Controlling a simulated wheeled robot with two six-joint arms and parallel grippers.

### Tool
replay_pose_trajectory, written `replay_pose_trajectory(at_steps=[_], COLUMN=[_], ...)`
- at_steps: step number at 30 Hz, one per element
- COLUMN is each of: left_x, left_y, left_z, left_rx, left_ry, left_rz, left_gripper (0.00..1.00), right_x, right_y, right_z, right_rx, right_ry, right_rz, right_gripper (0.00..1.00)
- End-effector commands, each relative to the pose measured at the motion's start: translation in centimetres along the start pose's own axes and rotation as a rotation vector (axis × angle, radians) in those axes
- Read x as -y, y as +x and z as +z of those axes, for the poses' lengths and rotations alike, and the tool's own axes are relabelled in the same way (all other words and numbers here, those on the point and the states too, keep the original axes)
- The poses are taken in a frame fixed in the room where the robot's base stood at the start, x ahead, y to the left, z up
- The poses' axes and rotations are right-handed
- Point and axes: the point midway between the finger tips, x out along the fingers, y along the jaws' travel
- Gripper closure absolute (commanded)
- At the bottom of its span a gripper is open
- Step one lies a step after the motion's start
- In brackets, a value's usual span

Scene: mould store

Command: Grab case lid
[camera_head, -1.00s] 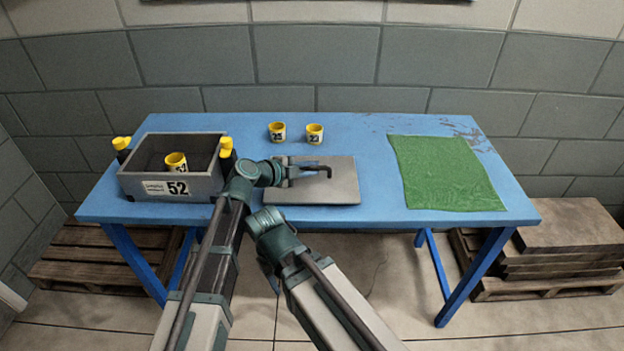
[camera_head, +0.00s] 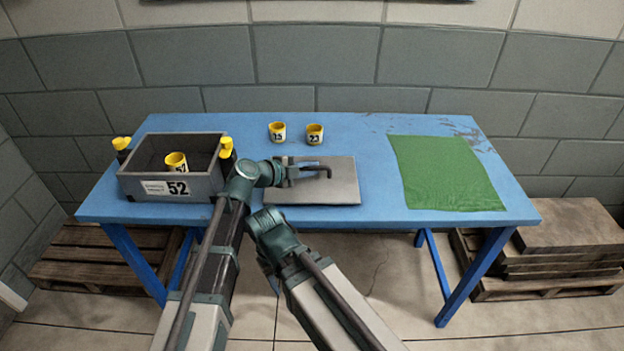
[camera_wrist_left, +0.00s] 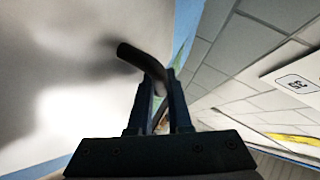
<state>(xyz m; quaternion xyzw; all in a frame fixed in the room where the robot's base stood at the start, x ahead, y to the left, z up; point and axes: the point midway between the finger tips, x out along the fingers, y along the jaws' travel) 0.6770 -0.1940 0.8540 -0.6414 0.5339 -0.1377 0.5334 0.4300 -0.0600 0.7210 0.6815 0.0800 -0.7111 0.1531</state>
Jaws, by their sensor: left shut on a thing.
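The case lid (camera_head: 338,188) is a flat grey plate near the front middle of the blue table, with a dark bent bar handle (camera_head: 326,169) on its top. My left gripper (camera_head: 297,169) is shut on that handle from the left. In the left wrist view the dark handle (camera_wrist_left: 138,58) passes between the two fingers, and the grey lid (camera_wrist_left: 60,100) fills the left side. I cannot tell whether the lid is clear of the table. The open grey case (camera_head: 134,185), labelled 52, stands left of the lid.
A yellow-rimmed cup (camera_head: 177,165) is inside the case. Yellow-topped clips (camera_head: 121,144) (camera_head: 226,147) are at the case's sides. Two similar cups (camera_head: 277,132) (camera_head: 315,134) stand behind the lid. A green mat (camera_head: 446,174) lies at right, with clear blue table (camera_head: 378,180) between.

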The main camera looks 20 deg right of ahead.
Motion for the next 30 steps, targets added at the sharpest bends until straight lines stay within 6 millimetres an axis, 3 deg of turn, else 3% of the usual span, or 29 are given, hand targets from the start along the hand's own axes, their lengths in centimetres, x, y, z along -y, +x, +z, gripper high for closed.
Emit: replay_pose_trajectory(at_steps=[14,30], left_x=[0.8,7.0], left_y=[-0.4,-3.3], left_z=[-0.3,-3.3], left_rx=[0.0,0.0], left_ry=[0.0,0.0], left_rz=[0.0,-0.001], left_gripper=[1.0,1.0], right_x=[-0.1,-0.8], right_y=[-0.9,-8.3], right_z=[0.1,0.5], right_rx=[0.0,0.0], right_ry=[0.0,0.0], right_rz=[0.0,0.0], right_gripper=[0.5,0.5])
